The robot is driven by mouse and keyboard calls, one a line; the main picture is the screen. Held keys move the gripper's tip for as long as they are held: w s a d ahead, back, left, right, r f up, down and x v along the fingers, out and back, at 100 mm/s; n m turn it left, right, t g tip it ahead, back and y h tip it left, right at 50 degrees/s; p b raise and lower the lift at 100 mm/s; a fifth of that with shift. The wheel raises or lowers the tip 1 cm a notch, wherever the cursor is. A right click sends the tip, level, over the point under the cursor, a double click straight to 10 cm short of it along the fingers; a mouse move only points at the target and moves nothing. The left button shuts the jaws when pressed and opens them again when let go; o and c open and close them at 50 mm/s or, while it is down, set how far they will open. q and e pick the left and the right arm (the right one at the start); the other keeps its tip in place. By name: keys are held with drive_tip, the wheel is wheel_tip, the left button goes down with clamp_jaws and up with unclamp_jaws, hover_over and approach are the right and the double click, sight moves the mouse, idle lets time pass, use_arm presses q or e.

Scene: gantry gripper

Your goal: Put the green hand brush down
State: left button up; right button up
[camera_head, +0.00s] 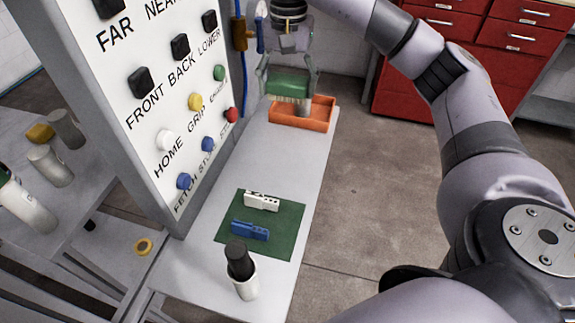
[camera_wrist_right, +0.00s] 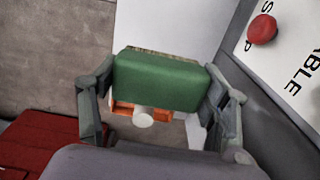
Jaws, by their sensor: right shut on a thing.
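My right gripper (camera_head: 290,78) is shut on the green hand brush (camera_head: 289,87), with a finger on each side of its green block. The brush is level, with pale bristles underneath. It appears over the back of the orange tray (camera_head: 300,126) at the far end of the grey table; I cannot tell whether it touches the tray. In the right wrist view the green block (camera_wrist_right: 160,80) fills the space between the fingers of my right gripper (camera_wrist_right: 158,100). Part of the orange tray (camera_wrist_right: 122,107) shows beyond it. My left gripper is not in view.
A panel with labelled buttons (camera_head: 195,101) stands close along the table's left side. A green mat (camera_head: 280,235) holds a white block (camera_head: 262,202) and a blue block (camera_head: 250,231). A white cylinder with a black top (camera_head: 244,286) stands nearer. The table between mat and tray is clear.

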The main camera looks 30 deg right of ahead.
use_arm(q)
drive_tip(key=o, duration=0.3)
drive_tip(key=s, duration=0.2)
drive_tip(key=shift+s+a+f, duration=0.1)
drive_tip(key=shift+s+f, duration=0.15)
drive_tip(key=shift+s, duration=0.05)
use_arm(e)
wheel_tip(320, 180, down, 5)
drive_tip(key=p, duration=0.1)
hover_over(289, 160)
wheel_tip(289, 160, down, 9)
drive_tip(key=shift+f, duration=0.8)
wheel_tip(289, 160, down, 3)
drive_tip(key=shift+f+p, duration=0.15)
drive_tip(key=shift+p, duration=0.2)
drive_tip(key=shift+f, duration=0.3)
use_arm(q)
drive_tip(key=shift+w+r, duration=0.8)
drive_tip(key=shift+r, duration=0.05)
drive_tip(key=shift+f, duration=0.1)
